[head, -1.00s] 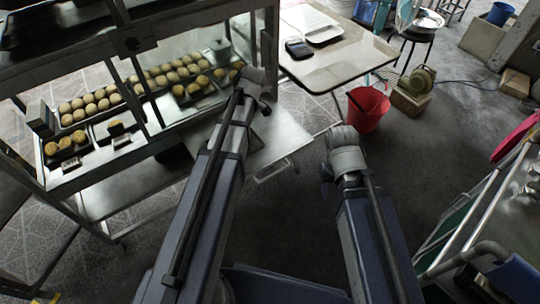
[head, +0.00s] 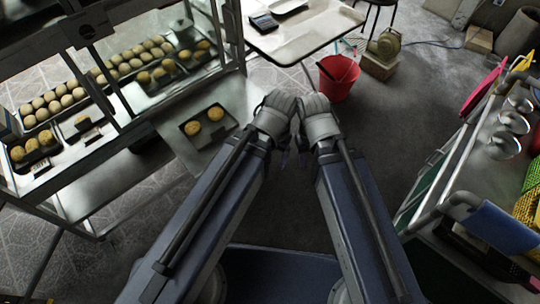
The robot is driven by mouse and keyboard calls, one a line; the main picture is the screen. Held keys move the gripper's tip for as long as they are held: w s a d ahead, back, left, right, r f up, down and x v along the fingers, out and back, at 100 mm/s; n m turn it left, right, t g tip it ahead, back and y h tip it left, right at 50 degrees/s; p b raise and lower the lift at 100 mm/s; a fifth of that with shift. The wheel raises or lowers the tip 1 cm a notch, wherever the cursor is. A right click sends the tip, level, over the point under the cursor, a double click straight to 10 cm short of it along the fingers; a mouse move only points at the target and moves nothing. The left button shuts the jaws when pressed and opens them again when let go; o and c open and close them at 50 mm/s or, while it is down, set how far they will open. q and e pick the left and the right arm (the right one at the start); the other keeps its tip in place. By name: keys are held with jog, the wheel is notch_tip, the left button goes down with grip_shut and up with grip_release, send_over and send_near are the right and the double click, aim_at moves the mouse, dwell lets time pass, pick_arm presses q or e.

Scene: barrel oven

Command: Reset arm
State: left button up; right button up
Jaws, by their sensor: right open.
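My left arm comes in from the left, and its wrist ends near the middle of the view, with the left gripper (head: 283,156) mostly hidden below it. My right arm's wrist lies close beside it, and the right gripper (head: 302,152) points down, open, with nothing seen in it. The two wrists are side by side, touching or nearly so. A small dark tray (head: 228,123) with two buns (head: 204,121) sits on the metal shelf (head: 180,148) left of my left wrist, apart from both grippers.
A glass display case with rows of buns (head: 130,60) stands at left. A white table (head: 300,35) and a red bucket (head: 339,75) are ahead.

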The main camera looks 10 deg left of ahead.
jog(key=shift+r, duration=0.1)
notch_tip(320, 180, up, 13)
jog(key=p, duration=1.3)
